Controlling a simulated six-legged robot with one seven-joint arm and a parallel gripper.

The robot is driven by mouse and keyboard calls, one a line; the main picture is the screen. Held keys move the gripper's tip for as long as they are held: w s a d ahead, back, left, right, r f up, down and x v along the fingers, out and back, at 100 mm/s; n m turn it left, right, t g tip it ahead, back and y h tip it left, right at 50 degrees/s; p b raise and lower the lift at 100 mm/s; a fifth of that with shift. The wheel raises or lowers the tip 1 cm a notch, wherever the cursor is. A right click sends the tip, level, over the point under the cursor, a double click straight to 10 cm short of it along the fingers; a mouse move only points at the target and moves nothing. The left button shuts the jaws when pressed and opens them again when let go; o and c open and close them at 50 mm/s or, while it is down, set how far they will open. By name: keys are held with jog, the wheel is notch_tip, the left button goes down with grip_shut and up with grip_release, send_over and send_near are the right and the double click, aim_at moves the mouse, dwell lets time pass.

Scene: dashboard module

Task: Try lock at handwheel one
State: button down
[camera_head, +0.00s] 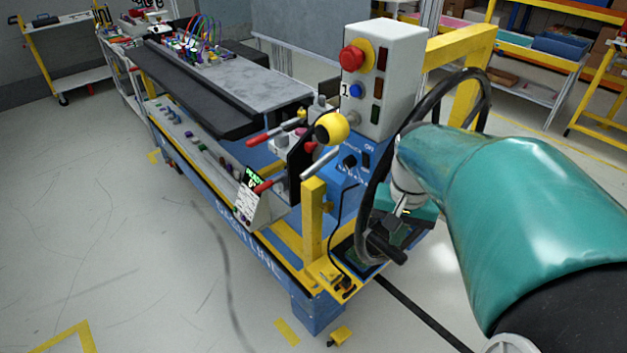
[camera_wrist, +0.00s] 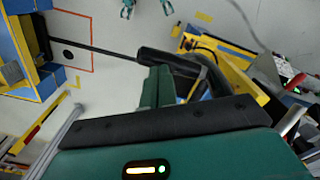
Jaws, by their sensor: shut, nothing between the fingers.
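The handwheel (camera_head: 367,190) is a large black ring in the head view, partly hidden behind my teal arm. A black cylindrical grip (camera_head: 385,247) sticks out at its lower end. The wheel's curved rim (camera_wrist: 217,76) and the grip (camera_wrist: 168,59) also show in the wrist view. My gripper (camera_head: 405,218) is at the wheel's lower part, mostly hidden by my arm. In the wrist view its green fingers (camera_wrist: 157,86) are together, with nothing seen between them. Their tips are right by the grip; I cannot tell if they touch it. I cannot make out a lock.
A grey control box (camera_head: 385,80) with a red button (camera_head: 352,58) and the number 1 stands behind the wheel. A yellow post (camera_head: 313,220) and a lever with a yellow ball (camera_head: 332,128) are to the left. Clear floor (camera_head: 130,250) lies left of the blue bench.

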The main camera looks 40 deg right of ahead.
jog(key=shift+f, duration=0.9)
dwell(0.4)
notch_tip(320, 180, up, 8)
dwell(1.1)
dwell(0.3)
jog(key=w+a+n+t, duration=0.2)
jog(key=a+n, duration=0.3)
jog(key=a, duration=0.7)
jog(key=w+a+n+t, duration=0.3)
jog(key=w+a+n, duration=0.2)
jog(key=a, duration=0.8)
jog(key=shift+r+n+t, duration=0.3)
jog(key=shift+r+n, duration=0.05)
jog(key=shift+n, duration=0.15)
jog(key=shift+d, duration=0.2)
